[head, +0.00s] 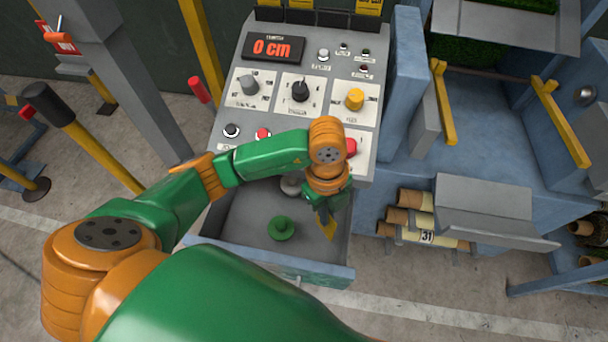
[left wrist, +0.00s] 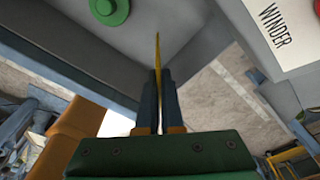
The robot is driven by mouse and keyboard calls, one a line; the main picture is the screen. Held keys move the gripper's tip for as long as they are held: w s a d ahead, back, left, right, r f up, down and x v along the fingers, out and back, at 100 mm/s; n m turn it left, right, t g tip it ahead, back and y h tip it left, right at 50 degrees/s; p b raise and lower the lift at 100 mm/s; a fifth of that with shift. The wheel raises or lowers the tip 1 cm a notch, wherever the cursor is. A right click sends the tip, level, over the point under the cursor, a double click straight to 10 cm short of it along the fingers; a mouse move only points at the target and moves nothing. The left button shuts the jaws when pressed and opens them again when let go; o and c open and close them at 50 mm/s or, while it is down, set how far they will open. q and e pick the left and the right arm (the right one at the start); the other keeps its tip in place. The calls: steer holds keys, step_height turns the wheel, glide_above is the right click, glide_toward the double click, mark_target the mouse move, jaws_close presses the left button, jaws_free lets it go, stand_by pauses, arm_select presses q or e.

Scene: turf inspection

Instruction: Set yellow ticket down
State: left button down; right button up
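My left gripper (head: 323,211) points down over the front right part of an open grey drawer (head: 233,222) below the control panel. It is shut on the yellow ticket (head: 328,228), whose lower part sticks out below the fingers. In the left wrist view the two fingers (left wrist: 162,78) are close together, with the ticket (left wrist: 157,50) seen edge-on as a thin upright strip between them. Whether the ticket touches the drawer floor, I cannot tell. My right gripper is in neither view.
A green round knob-like piece (head: 281,229) sits in the drawer left of the ticket; a grey round piece (head: 290,184) lies behind it. The panel (head: 300,85) with knobs and a "0 cm" display (head: 273,48) rises behind. The drawer's left floor is clear.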

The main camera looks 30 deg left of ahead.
mark_target(325, 233)
arm_select(q)
step_height(325, 233, down, 6)
steer(key=shift+s+f, duration=0.1)
steer(key=shift+f, duration=0.4)
steer(key=c, duration=1.1)
jaws_free()
steer(key=shift+o, duration=0.2)
steer(key=shift+r, duration=0.1)
steer(key=shift+r, duration=0.25)
steer(key=r, duration=0.4)
steer(key=a+r, duration=0.1)
steer(key=r, duration=0.2)
steer(key=w+r, duration=0.1)
steer(key=r, duration=0.3)
steer(key=shift+a+r+b, duration=0.15)
steer(key=shift+r+b, duration=0.15)
steer(key=shift+b, duration=0.05)
steer(key=shift+s, duration=0.1)
